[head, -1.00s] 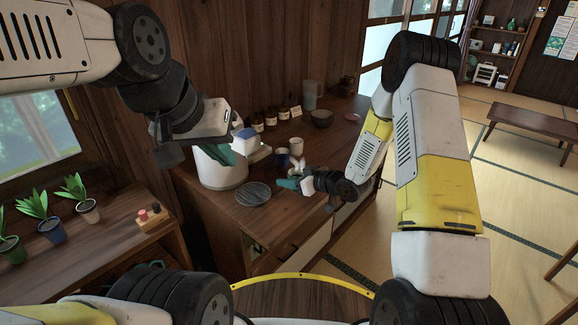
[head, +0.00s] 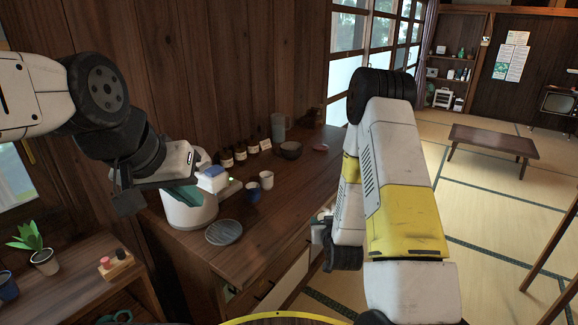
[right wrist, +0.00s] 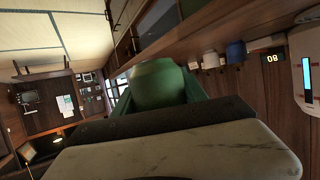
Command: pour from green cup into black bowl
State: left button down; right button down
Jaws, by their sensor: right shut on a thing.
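The green cup (right wrist: 160,85) is close up in the right wrist view, between the fingers of my right gripper (right wrist: 160,100), which is shut on it. In the head view the right gripper is mostly hidden behind my right arm at the counter's front edge, and I cannot make out the cup there. The black bowl (head: 290,150) stands upright toward the back of the wooden counter, left of and beyond that gripper. My left gripper (head: 182,196) is over the white appliance at the counter's left; whether its jaws are open is unclear.
A blue cup (head: 253,192) and a white cup (head: 267,180) stand mid-counter, with a grey striped plate (head: 224,232) nearer. The counter (head: 290,200) is clear right of the cups.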

aim_at(291, 151)
jog(key=i+l+u, duration=0.15)
jog(key=l, duration=0.25)
jog(key=i+l+u, duration=0.15)
jog(key=l, duration=0.3)
jog(key=i+l+u, duration=0.15)
jog(key=l, duration=0.3)
jog(key=i+l+u, duration=0.1)
jog(key=i+l, duration=0.15)
jog(key=l, duration=0.2)
jog(key=i+l+u, duration=0.15)
jog(key=l, duration=0.3)
jog(key=l+u, duration=0.15)
jog(key=l, duration=0.35)
jog(key=i+l+u, duration=0.1)
jog(key=l, duration=0.2)
jog(key=i+l+u, duration=0.1)
jog(key=i+l, duration=0.15)
jog(key=l, duration=0.3)
jog(key=i+j, duration=0.15)
jog(key=i, duration=0.15)
jog(key=u, duration=0.05)
